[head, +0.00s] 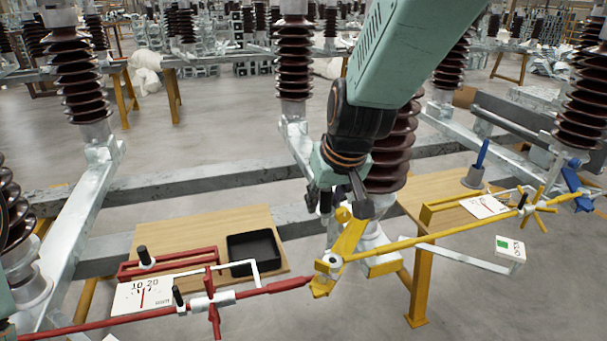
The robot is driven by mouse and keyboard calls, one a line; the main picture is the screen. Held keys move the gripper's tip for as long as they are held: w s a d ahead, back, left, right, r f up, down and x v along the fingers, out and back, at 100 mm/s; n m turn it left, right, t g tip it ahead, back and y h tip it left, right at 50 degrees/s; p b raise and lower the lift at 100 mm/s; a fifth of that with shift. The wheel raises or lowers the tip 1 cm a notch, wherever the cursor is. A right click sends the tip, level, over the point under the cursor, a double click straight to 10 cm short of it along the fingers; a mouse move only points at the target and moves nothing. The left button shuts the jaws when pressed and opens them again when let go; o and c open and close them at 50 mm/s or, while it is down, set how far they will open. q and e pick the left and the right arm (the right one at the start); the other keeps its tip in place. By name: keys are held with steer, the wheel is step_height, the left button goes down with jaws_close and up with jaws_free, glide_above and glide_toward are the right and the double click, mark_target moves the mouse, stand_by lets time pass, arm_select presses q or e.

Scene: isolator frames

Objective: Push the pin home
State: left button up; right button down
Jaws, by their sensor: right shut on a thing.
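My right gripper (342,202) comes down from the upper right. It is shut on the top of a yellow upright piece (348,240) at the centre, and its fingers partly hide that piece. A round silver pin head (330,262) sits low on the yellow piece, where the red rod (289,284) and the yellow rod (430,238) meet. I cannot tell how deep this pin sits. Black-knobbed pins stand on the red frame (170,266), and another black knob (523,192) is at the yellow rod's right end. My left gripper is not in view.
A wooden board (190,232) with a black tray (254,253) lies behind the red frame. A blue rod stands in a grey cup (473,178) on the right board. White scale cards (142,296) and brown ribbed insulators (294,62) stand around. Grey beams cross behind.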

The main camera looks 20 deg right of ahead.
mark_target(334, 213)
steer(key=shift+s+d+p, duration=0.1)
steer(key=shift+s+p, duration=0.15)
steer(key=shift+p, duration=0.15)
steer(key=f+b, duration=0.1)
steer(key=f, duration=0.1)
steer(key=d+f, duration=0.1)
steer(key=shift+s+f+b, duration=0.2)
steer(key=shift+f+b, duration=0.15)
steer(key=shift+f, duration=0.05)
arm_select(q)
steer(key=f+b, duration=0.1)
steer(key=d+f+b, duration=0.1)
steer(key=b, duration=0.1)
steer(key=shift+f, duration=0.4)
arm_select(e)
steer(key=f, duration=0.2)
steer(key=d+f, duration=0.1)
steer(key=f, duration=0.1)
steer(key=shift+w+d, duration=0.1)
steer(key=shift+d, duration=0.05)
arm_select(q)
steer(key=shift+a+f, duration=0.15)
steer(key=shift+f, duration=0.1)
arm_select(e)
steer(key=shift+a, duration=0.3)
arm_select(q)
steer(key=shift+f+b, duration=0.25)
steer(key=shift+b, duration=0.3)
